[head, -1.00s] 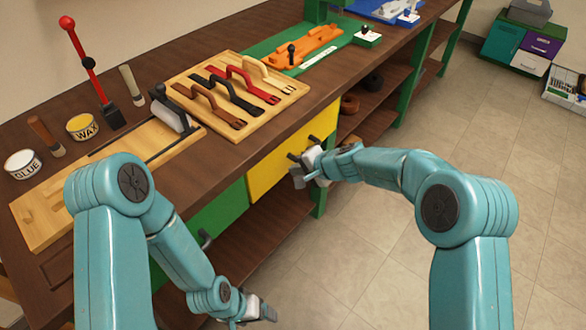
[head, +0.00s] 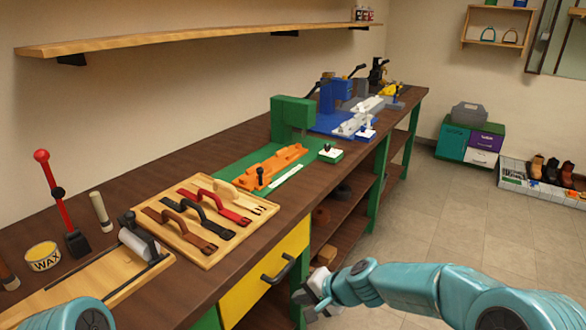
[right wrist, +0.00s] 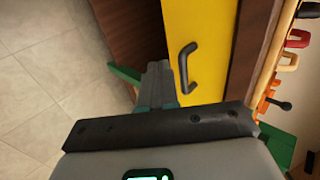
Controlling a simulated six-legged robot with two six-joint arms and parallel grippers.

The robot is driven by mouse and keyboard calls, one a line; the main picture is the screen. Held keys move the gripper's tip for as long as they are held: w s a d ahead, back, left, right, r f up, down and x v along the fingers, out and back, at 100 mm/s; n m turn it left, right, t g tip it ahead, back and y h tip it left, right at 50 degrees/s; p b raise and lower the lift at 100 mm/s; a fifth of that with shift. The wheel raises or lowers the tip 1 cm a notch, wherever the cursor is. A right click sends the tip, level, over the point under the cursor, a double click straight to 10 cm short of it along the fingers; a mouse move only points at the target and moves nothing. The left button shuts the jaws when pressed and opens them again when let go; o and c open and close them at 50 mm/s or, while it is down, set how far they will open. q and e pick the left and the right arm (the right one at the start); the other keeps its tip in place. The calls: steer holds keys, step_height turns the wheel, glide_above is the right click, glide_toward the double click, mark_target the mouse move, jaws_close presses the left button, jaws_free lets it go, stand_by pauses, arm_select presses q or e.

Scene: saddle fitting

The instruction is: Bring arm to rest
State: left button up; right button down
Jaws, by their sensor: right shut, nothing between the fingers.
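My right gripper (head: 312,292) is in front of the bench, just right of the yellow drawer front (head: 262,279). Its fingers are shut with nothing between them, and they also show closed together in the right wrist view (right wrist: 155,88). The black drawer handle (head: 278,269) is to the left of the gripper, and in the right wrist view the handle (right wrist: 187,68) is just right of the fingers, which are not around it. My left arm shows only a teal piece at the lower left edge; its gripper is out of the picture.
The workbench (head: 180,302) carries a board (head: 212,252) with several straps, an orange fixture (head: 265,168) on a green base and a red lever (head: 58,200). A green post (head: 375,180) and open shelves are below.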

steer(key=s+d+f+n+g+h+p, duration=0.1)
steer(key=s+d+f+h+p, duration=0.1)
steer(key=s+d+f, duration=0.3)
steer(key=s+d+f+n+g+h+p, duration=0.1)
steer(key=s+d+f+g+p, duration=0.15)
steer(key=s+f, duration=0.5)
steer(key=s+d+f+n+p, duration=0.1)
steer(key=s, duration=0.7)
steer(key=s+d+f+n+g+p, duration=0.1)
steer(key=s, duration=0.8)
steer(key=shift+d+f+n+p, duration=0.15)
steer(key=shift+f+n+p, duration=0.05)
steer(key=shift+n+p, duration=0.2)
steer(key=shift+s, duration=0.1)
